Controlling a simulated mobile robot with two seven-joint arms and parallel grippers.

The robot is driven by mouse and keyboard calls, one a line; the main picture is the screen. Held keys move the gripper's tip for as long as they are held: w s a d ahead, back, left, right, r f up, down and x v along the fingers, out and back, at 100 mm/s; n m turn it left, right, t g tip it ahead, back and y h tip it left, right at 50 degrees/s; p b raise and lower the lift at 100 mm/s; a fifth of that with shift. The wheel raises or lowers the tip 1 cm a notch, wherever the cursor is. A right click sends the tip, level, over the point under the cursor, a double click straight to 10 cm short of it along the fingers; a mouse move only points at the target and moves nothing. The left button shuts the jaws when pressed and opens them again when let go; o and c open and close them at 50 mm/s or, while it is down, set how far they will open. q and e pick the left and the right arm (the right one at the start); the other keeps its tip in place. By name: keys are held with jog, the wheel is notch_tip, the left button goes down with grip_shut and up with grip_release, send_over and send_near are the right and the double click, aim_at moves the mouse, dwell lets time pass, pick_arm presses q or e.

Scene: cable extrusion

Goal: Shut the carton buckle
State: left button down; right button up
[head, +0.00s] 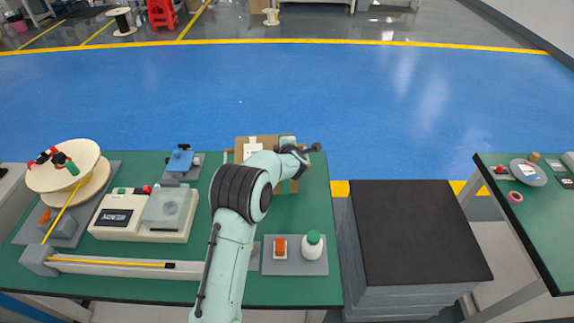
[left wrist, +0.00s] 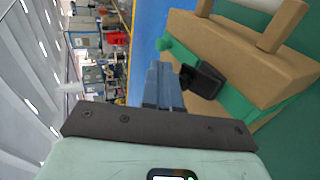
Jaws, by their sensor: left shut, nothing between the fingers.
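The brown carton (head: 256,142) sits at the back edge of the green table, with a white label on it and a green strap (head: 287,141) over it. My left arm covers much of it. In the left wrist view the carton (left wrist: 245,50) fills the right side, with the green strap (left wrist: 270,120) along it. The black buckle (left wrist: 205,80) sits on the strap side. My left gripper (left wrist: 161,66) is shut and empty, its blue-grey fingers just left of the buckle. I cannot tell whether they touch, or whether the buckle is latched. My right gripper is in neither view.
Left on the table are a cable spool (head: 62,170), a white box reading READY (head: 118,217) and a blue device (head: 180,160). A grey tray (head: 295,267) holds an orange item and a green-capped bottle. A dark-topped stand (head: 415,235) is to the right. The blue floor behind is clear.

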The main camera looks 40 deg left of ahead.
pick_arm(q)
jog(key=shift+r, duration=0.1)
dwell(0.4)
jog(key=shift+r+p, duration=0.4)
jog(key=shift+r, duration=0.35)
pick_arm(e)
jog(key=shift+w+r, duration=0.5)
